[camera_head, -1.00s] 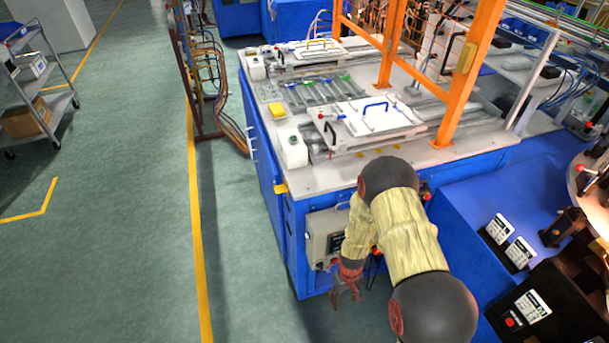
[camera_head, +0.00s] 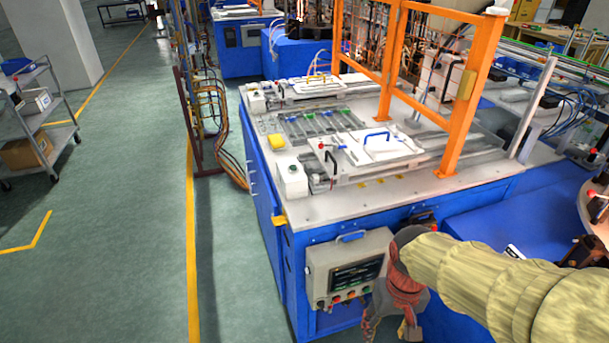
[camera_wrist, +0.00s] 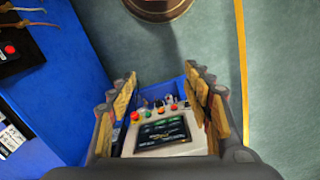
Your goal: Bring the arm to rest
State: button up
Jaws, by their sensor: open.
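My gripper (camera_head: 390,332) hangs low at the lower right of the head view, beside the right edge of a control box on the front of the blue workbench. Its lower part is cut by the frame edge. In the wrist view my gripper (camera_wrist: 163,82) is open, with its fingers wide apart and nothing held. The control box (camera_wrist: 152,149) with its dark screen and coloured buttons shows beyond the fingers. My arm comes in from the right of the head view.
The workbench (camera_head: 335,203) carries white fixtures and an orange frame (camera_head: 451,123). The control box (camera_head: 321,265) sticks out from its front. A blue surface (camera_head: 510,217) lies to the right. A shelf cart (camera_head: 64,133) stands far left. The green floor (camera_head: 110,220) at left is clear.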

jog(key=s+r+t+b, duration=0.1)
jog(key=r+t+b, duration=0.1)
jog(key=r, duration=0.3)
jog(key=s+d+r+t+b, duration=0.1)
jog(key=s+r+t+b, duration=0.1)
jog(key=r+t, duration=0.2)
jog(key=shift+s+d+r, duration=0.15)
jog(key=shift+s+r, duration=0.15)
jog(key=shift+r, duration=0.2)
